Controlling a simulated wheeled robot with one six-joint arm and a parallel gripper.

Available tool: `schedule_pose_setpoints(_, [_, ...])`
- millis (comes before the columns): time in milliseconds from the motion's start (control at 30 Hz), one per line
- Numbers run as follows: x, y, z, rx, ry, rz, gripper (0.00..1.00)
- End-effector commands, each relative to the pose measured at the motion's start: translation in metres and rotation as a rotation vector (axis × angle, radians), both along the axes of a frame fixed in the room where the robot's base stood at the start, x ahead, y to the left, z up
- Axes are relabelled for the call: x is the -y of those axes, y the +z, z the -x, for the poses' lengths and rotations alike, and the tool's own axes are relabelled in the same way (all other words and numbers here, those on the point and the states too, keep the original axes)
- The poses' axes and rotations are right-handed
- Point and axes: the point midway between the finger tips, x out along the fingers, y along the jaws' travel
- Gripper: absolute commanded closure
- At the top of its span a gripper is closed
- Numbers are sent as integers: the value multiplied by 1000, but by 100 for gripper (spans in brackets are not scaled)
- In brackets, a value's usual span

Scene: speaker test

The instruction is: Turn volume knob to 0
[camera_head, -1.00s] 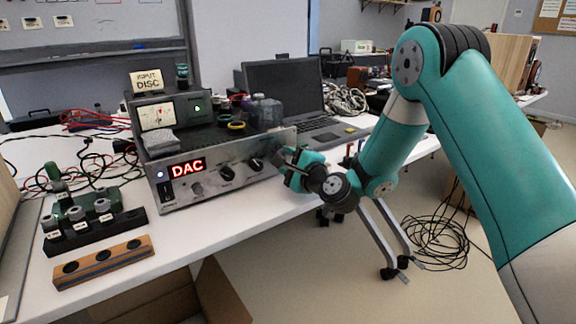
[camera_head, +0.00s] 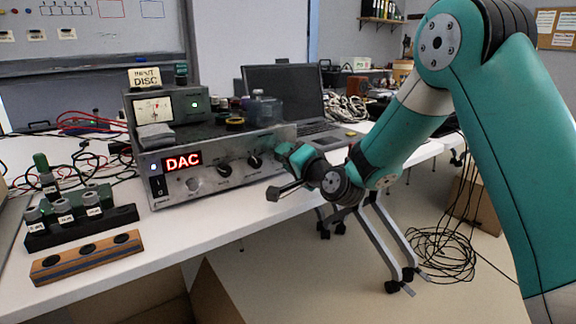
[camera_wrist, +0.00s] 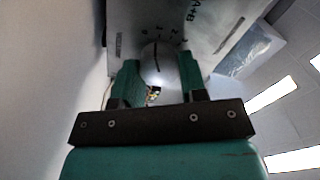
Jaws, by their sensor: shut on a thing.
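The silver amplifier (camera_head: 215,190) stands on the white table with a red "DAC" display (camera_head: 183,161). My gripper (camera_head: 284,152) is at the right end of its front panel and hides the knob there in the head view. In the wrist view, my gripper's two green fingers (camera_wrist: 160,76) are shut on a round silver knob (camera_wrist: 161,60), one on each side. A dark line on the knob points up toward small numbers on the panel. It seems to point near the 1, but the numbers are too small to be sure. "A+B" is printed farther right.
Two black knobs (camera_head: 224,170) and a silver knob (camera_head: 194,184) sit left of my gripper on the panel. A meter box (camera_head: 168,108) and small items are on top. A laptop (camera_head: 284,95) stands behind. A dark holder (camera_head: 80,232) and a wooden block (camera_head: 86,258) are at left.

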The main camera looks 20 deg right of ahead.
Motion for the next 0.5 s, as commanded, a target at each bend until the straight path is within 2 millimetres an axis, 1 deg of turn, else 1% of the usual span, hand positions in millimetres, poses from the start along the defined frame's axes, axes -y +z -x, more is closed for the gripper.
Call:
schedule_pose_setpoints(33, [-1, -3, 0, 9, 2, 27, 85])
schedule_pose_setpoints(233, [-1, -2, 1, 36, 3, 118, 85])
schedule_pose_setpoints(500, [-1, -1, 1, 52, 3, 170, 85])
